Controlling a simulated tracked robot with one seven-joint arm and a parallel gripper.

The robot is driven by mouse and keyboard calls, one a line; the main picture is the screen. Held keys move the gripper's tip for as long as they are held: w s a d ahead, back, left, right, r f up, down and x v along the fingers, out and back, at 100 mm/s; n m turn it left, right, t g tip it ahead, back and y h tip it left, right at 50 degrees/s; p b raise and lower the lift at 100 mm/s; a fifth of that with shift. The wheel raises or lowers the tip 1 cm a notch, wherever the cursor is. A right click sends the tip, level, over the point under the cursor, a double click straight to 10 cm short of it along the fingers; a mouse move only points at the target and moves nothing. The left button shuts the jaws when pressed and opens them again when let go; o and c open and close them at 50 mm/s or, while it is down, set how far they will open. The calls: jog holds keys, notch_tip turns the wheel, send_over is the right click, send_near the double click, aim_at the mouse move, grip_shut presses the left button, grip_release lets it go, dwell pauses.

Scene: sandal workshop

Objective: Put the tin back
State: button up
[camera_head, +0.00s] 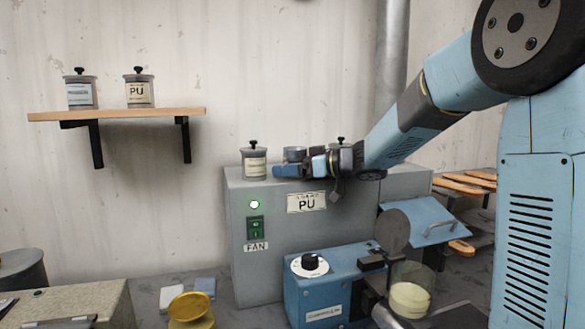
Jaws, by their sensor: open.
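Several grey tins with black-knobbed lids are in view, and I cannot tell which one is meant. A tin with a pale label (80,92) and a tin labelled PU (140,91) stand upright on the wooden wall shelf. A third labelled tin (254,163) stands on the left of the grey fan cabinet's top. Another lidded tin (341,143) is mostly hidden behind my gripper, and a small grey round vessel (294,153) shows just above it. My gripper (297,170) is open, low over the cabinet's front top edge, right of the third tin.
The wooden shelf (120,114) has free room right of its tins. The grey cabinet (262,278) has a green lamp and a fan switch. A blue machine (325,292), a glass jar (410,293) and a yellow round object (191,310) stand in front.

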jog(key=shift+r, duration=0.15)
jog(key=v, duration=1.2)
dwell(1.0)
